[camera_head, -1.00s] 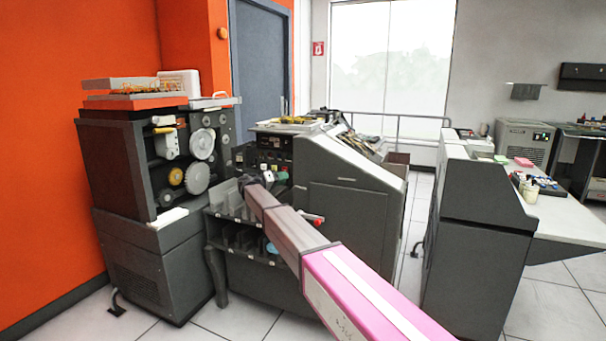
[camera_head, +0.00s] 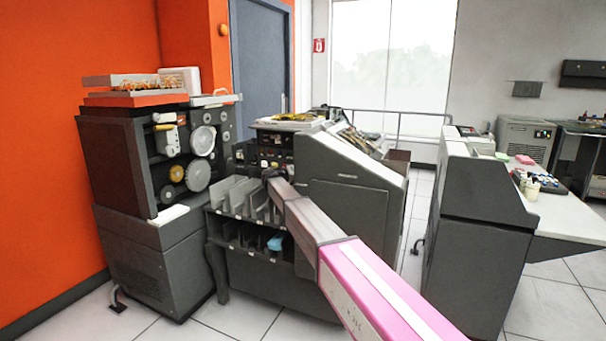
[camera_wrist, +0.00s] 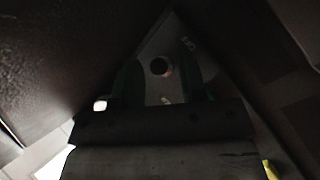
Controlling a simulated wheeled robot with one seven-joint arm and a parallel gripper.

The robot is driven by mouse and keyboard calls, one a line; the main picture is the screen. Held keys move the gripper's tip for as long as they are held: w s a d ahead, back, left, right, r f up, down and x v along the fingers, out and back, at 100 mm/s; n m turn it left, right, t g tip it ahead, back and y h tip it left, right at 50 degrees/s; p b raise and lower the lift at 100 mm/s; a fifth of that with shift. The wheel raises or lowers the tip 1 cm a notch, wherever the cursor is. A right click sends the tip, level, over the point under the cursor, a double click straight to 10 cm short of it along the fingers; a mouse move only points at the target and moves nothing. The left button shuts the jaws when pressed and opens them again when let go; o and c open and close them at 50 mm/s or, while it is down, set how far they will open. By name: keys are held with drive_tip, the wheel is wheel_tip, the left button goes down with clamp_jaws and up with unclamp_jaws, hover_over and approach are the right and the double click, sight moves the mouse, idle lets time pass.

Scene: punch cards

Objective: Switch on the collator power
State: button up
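The collator (camera_head: 345,210) is the dark grey machine in the middle of the head view, with pockets at its left and a small control panel (camera_head: 274,152) above them. My arm reaches in from the lower right. My gripper (camera_head: 272,174) is at the panel's lower edge, small and partly hidden by my wrist. In the wrist view my gripper (camera_wrist: 160,68) shows two dark greenish fingers spread apart. A dark round knob-like part (camera_wrist: 160,66) with a pinkish side shows between them, on a grey plate with small white marks. I cannot tell whether the fingers touch it or whether it is the power switch.
A dark machine with white reels (camera_head: 200,175) stands close at the left. Card pockets (camera_head: 245,197) lie just below my gripper. Another grey cabinet (camera_head: 478,225) stands to the right, with an open floor gap between. Dark surfaces close in around the gripper in the wrist view.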

clamp_jaws()
drive_tip(key=shift+r+n+g+y, duration=0.6)
drive_tip(key=shift+n+g+y, duration=0.25)
drive_tip(key=shift+g+y, duration=0.2)
drive_tip(key=shift+r+n+g+y, duration=0.6)
drive_tip(key=shift+n+g+y, duration=0.25)
drive_tip(key=shift+g+y, duration=0.15)
